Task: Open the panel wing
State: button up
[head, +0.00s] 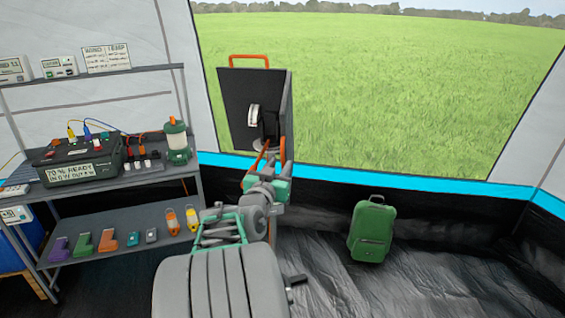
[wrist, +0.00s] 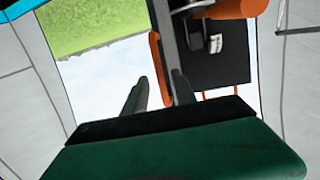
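A dark upright panel (head: 238,98) with an orange handle on top stands at the tent opening, beyond my arm. Its narrow right side (head: 287,100) is seen edge-on in the head view. In the wrist view the dark panel (wrist: 222,68) appears inverted, with a long dark edge toward the fingers. An orange bar (wrist: 156,62) runs along this edge and lies between my fingers in the picture. My gripper (wrist: 160,77) is open, with one dark finger on each side of the bar. I cannot tell whether either finger touches it. My arm hides the panel's lower part.
A shelf unit (head: 120,190) stands at left with a black power box (head: 80,160), a lantern (head: 177,140) and several small tools. A green suitcase (head: 371,230) stands on the floor at right. The floor around it is clear.

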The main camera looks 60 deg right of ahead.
aim_at(282, 161)
jog(key=d, duration=0.3)
jog(key=shift+w+d, duration=0.3)
jog(key=shift+d, duration=0.05)
grip_shut()
dwell(1.1)
